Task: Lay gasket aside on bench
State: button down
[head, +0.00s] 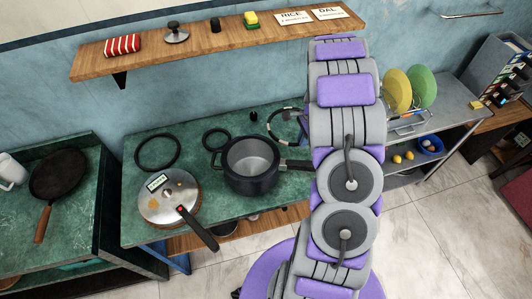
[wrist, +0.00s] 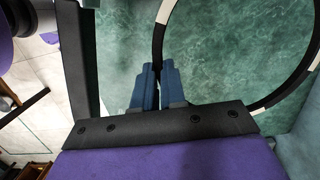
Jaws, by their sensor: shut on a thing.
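The gasket, a thin ring with black and whitish stretches, shows in the wrist view (wrist: 157,42). My gripper (wrist: 154,72) has its two blue fingers closed on the ring's near left side. Green bench surface shows through and around the ring. In the head view part of the gasket (head: 272,122) shows over the back right of the green bench (head: 195,243), left of my arm. My arm hides the gripper there. I cannot tell whether the gasket touches the bench.
An open pressure cooker (head: 250,182) stands mid-bench, its handle toward my arm. A lid (head: 160,208) with a long handle lies front left. Two black rings, one large (head: 138,158) and one small (head: 206,146), lie at the back. A wall shelf (head: 210,47) hangs above.

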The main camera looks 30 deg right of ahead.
aim_at(299, 156)
jog(key=shift+a+f, duration=0.15)
jog(key=shift+a, duration=0.25)
jog(key=f, duration=0.2)
jog(key=a+f, duration=0.1)
jog(key=shift+a+f+b, duration=0.1)
jog(key=shift+f+b, duration=0.3)
jog(key=f, duration=0.1)
jog(key=d+f, duration=0.1)
jog(key=f, duration=0.3)
jog(key=shift+d+f+b, duration=0.2)
jog(key=shift+d+b, duration=0.15)
jog(key=shift+b, duration=0.05)
jog(key=shift+a+f, duration=0.15)
jog(key=shift+f, duration=0.1)
jog(key=shift+a+r, duration=0.1)
jog(key=shift+a, duration=0.4)
jog(key=c, duration=1.3)
grip_release()
jog(key=shift+d, duration=0.35)
jog(key=shift+o, duration=0.5)
jog(key=shift+s+a+f, duration=0.1)
jog(key=shift+f, duration=0.1)
